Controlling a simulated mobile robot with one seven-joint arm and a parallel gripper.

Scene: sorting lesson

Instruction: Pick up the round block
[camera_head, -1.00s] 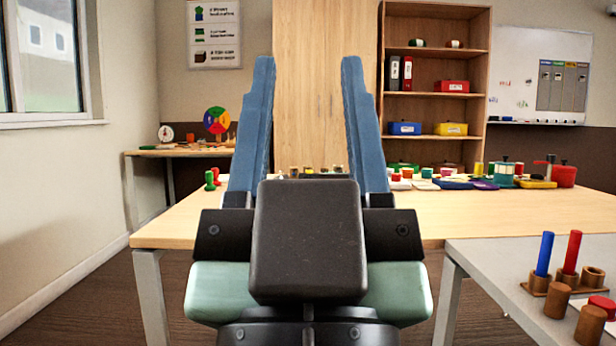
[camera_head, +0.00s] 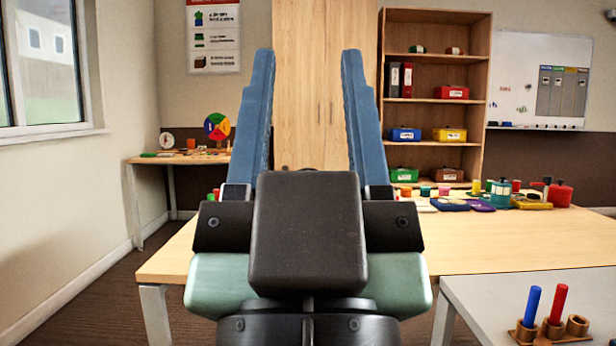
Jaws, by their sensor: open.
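Several small colourful blocks stand along the far edge of the wooden table (camera_head: 500,240), to the right of my gripper. A red and green piece (camera_head: 213,194) shows at the left, partly hidden by my gripper. My gripper (camera_head: 308,55) is raised in front of the camera, its two blue fingers wide apart and empty. Its body hides the middle of the table.
A grey table (camera_head: 475,300) at lower right holds a wooden stand with a blue peg (camera_head: 531,306) and a red peg (camera_head: 557,303). Flat pieces, a teal container (camera_head: 500,193) and a red container (camera_head: 560,194) sit at the table's far right. The table's front right is clear.

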